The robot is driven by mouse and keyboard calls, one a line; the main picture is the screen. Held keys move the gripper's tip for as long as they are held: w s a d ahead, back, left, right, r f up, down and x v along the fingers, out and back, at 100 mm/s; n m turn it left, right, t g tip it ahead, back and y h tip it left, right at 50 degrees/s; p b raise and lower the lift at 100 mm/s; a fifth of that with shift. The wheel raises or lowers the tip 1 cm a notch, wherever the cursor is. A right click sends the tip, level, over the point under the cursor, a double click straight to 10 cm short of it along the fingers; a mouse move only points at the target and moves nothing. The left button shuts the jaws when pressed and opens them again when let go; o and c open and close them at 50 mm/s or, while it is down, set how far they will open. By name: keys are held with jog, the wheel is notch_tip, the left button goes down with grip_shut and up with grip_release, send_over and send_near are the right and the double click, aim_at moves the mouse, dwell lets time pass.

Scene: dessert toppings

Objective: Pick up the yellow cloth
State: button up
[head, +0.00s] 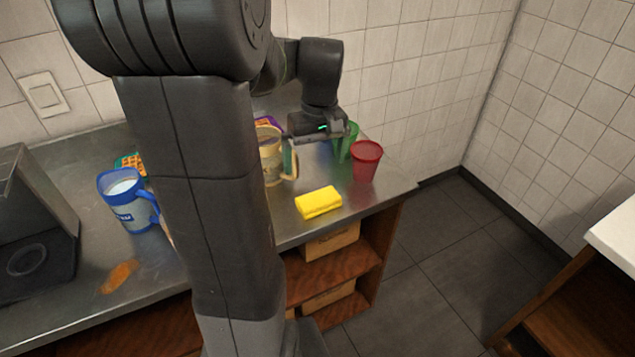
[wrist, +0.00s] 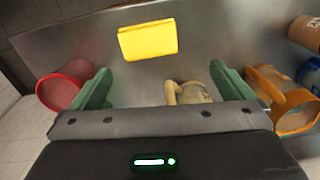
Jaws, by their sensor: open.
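The yellow cloth (head: 319,202) is a bright folded block lying flat on the metal counter near its front edge. In the wrist view the cloth (wrist: 147,40) lies at the top centre, beyond my fingertips and clear of them. My gripper (head: 317,165) hangs over the counter behind the cloth in the head view, apart from it. In the wrist view its two green fingers (wrist: 164,80) are spread wide, with nothing held between them. A cream object (wrist: 190,93) shows below, between the fingers near the right one.
A red cup (head: 367,159) stands right of the cloth, close to one finger in the wrist view (wrist: 66,87). A tan mug (head: 270,155) stands left of my gripper. A blue-and-white mug (head: 127,200) is farther left. Bare counter surrounds the cloth; its front edge is close.

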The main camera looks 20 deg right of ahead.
jog(key=d+r, duration=0.1)
send_over(318, 198)
jog(key=shift+n+h, duration=0.4)
jog(key=f, duration=0.8)
jog(key=shift+s+d, duration=0.1)
jog(key=shift+d, duration=0.1)
jog(key=shift+a+f, duration=0.15)
jog(key=shift+f, duration=2.6)
jog(key=c, duration=0.7)
